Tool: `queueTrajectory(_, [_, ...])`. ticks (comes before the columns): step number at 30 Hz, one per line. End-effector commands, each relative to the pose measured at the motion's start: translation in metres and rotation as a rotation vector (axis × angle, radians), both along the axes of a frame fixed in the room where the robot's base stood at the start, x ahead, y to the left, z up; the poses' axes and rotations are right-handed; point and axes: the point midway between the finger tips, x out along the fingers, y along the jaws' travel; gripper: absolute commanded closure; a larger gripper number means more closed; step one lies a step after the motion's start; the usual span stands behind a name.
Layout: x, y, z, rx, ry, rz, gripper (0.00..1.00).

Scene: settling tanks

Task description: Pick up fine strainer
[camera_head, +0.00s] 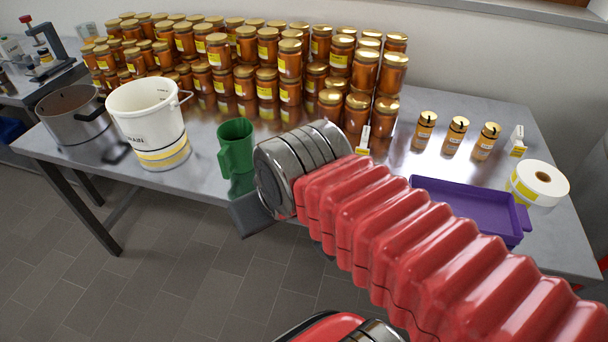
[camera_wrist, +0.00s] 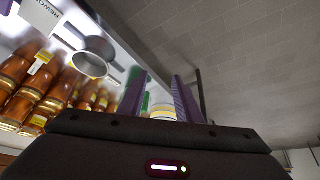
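A round metal vessel with a handle, which looks like the fine strainer (camera_wrist: 93,62), shows in the upper left of the wrist view, on the table near the jars. Its mesh cannot be made out. In the head view I cannot see it; my red-sleeved arm covers part of the table. My gripper (camera_wrist: 160,76) shows two purple fingers standing apart with nothing between them. The strainer is to the left of the fingers and apart from them. In the head view the fingers are hidden; the dark gripper body is by the table's front edge.
A green jug (camera_head: 236,147), a white bucket (camera_head: 150,122) and a steel pot (camera_head: 73,115) stand left of my arm. Many honey jars (camera_head: 267,84) are stacked behind. A purple tray (camera_head: 470,208), a white roll (camera_head: 538,182) and several jars (camera_head: 457,134) are at right.

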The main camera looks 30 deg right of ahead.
Motion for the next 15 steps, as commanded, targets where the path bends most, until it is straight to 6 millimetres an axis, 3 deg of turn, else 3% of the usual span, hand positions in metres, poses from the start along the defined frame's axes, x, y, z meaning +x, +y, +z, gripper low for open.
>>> queueTrajectory(6, [-0.0001,0.0,0.0,0.0,0.0,0.0,0.69])
queueTrajectory(15, [0.0043,-0.0054,-0.0077,0.066,0.051,-0.092,0.48])
